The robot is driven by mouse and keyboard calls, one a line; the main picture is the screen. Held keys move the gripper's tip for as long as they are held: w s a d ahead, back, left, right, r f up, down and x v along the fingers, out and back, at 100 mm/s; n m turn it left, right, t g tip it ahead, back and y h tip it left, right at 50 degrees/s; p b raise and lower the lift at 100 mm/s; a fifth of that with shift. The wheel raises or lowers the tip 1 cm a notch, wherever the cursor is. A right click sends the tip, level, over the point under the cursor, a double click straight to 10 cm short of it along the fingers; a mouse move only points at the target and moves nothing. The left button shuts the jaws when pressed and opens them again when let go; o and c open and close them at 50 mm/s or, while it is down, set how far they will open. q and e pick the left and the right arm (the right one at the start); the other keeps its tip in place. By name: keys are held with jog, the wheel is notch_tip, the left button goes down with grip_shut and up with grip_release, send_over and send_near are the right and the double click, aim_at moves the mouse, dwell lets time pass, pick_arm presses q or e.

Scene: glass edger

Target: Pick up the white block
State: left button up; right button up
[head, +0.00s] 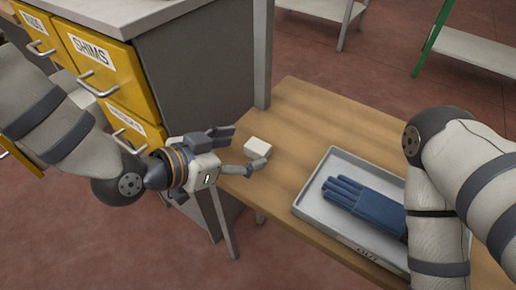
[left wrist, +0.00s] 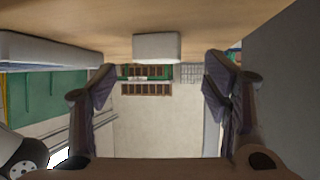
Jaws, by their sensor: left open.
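The white block (head: 257,147) lies on the wooden table (head: 300,112) near its left edge. My left gripper (head: 247,150) is open beside the block, with one finger behind it and the other near its front side. In the left wrist view the white block (left wrist: 157,47) shows at the top middle, ahead of and between the two spread fingers of my left gripper (left wrist: 162,92). I cannot tell if a finger touches it. My right arm comes in at the right of the head view, but its gripper is out of sight.
A grey tray (head: 312,205) with blue gloves (head: 365,203) in it stands on the table right of the block. A grey cabinet with yellow drawers (head: 103,62) stands left of the table. A grey post (head: 262,55) rises behind the block. Bare table lies behind the tray.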

aim_at(256, 147)
pick_arm(q)
jog(key=x, duration=0.4)
jog(key=shift+s, duration=0.1)
jog(key=shift+r, duration=0.1)
jog(key=c, duration=1.2)
jog(key=shift+o, duration=0.2)
jog(key=shift+r, duration=0.1)
